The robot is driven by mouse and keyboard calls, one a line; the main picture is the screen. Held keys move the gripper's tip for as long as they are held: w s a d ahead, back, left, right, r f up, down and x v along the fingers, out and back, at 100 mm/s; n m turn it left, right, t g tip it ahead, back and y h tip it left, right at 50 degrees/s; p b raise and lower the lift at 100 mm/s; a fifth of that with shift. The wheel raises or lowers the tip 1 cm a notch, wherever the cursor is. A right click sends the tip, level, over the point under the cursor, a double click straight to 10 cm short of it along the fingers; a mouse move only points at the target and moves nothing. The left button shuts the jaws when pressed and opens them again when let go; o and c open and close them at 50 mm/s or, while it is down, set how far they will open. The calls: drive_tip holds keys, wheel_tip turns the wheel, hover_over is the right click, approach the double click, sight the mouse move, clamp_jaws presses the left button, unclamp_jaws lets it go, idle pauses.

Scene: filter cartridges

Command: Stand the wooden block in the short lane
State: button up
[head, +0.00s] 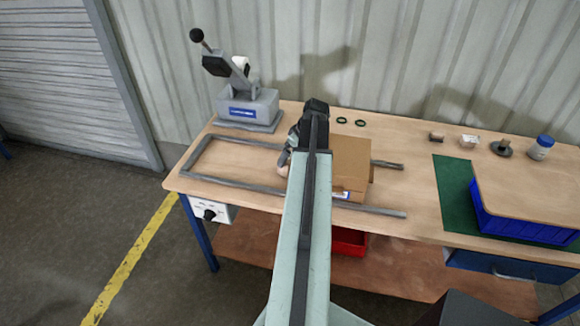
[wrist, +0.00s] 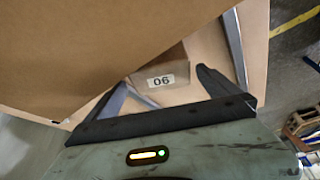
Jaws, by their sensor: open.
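A small brown block with a white number label (wrist: 160,80) stands between the spread fingers of my gripper (wrist: 165,88) in the wrist view. I cannot tell whether the fingers touch it, or be sure it is the wooden block. In the head view my gripper (head: 289,157) is over the left part of the bench, beside the cardboard box, partly hidden by my arm. A pale thing (head: 283,170) shows just below it. Grey rails (head: 235,183) form lanes on the bench, closed at the left. The cardboard box (head: 352,165) sits across them and hides part; which lane is short is unclear.
A lever press (head: 248,105) stands at the back left. Two dark rings (head: 360,123) lie behind the box. A small brown piece (head: 436,136), a jar (head: 540,148) and a blue crate (head: 520,226) are at the right.

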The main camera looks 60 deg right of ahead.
drive_tip(key=b+x, duration=0.4)
drive_tip(key=x, duration=0.1)
drive_tip(key=shift+w+f+b, duration=0.1)
drive_tip(key=shift+f+b, duration=0.15)
drive_tip(key=shift+b, duration=0.15)
drive_tip(key=shift+r, duration=0.2)
drive_tip(key=c, duration=1.6)
wheel_tip(320, 180, up, 10)
drive_tip(key=p, duration=1)
drive_tip(key=shift+r+p, duration=0.1)
drive_tip(key=shift+p, duration=0.2)
drive_tip(key=shift+c, duration=0.2)
